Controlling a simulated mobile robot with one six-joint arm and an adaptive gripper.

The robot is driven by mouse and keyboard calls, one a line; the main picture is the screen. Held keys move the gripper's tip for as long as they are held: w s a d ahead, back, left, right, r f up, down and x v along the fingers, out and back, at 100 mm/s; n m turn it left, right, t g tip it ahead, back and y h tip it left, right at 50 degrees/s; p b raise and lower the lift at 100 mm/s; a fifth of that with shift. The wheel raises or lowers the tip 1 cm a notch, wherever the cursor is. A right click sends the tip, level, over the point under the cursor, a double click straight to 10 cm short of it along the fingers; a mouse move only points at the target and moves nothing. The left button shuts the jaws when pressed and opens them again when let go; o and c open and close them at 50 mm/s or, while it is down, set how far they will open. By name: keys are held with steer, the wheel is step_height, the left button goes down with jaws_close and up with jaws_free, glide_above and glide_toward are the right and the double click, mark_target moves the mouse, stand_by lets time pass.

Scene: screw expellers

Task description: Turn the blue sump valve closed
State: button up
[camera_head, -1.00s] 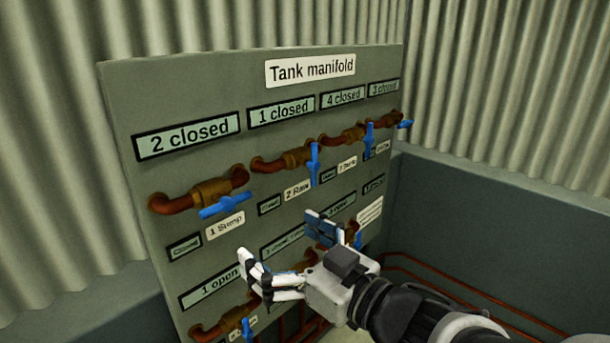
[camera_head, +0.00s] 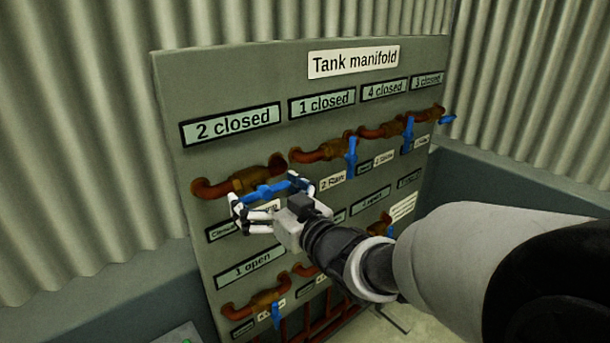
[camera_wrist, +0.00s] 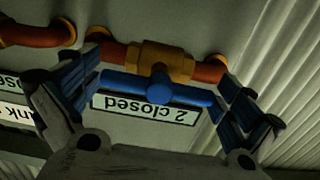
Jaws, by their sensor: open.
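In the wrist view the blue handle (camera_wrist: 158,88) lies level, between my open fingers, below the brass body (camera_wrist: 160,62). My gripper (camera_head: 268,200) is open around the handle, one finger near each end. I cannot tell whether the fingers touch it. The sump label under the valve is mostly hidden by my gripper.
The grey panel (camera_head: 300,75) carries other pipes with blue handles, such as the Raw valve handle (camera_head: 351,157) to the right. A lower valve handle (camera_head: 276,315) hangs below. Corrugated walls stand behind.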

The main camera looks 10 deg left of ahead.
steer(key=shift+c, duration=0.6)
steer(key=c, duration=0.7)
steer(key=m+p, duration=0.2)
steer(key=m, duration=0.2)
steer(key=shift+a+r, duration=0.1)
steer(key=m+p, duration=0.3)
steer(key=m, duration=0.2)
steer(key=m+p, duration=0.2)
steer(key=m, duration=0.2)
steer(key=shift+m, duration=0.4)
steer(key=shift+m+p, duration=0.8)
steer(key=shift+m, duration=1.2)
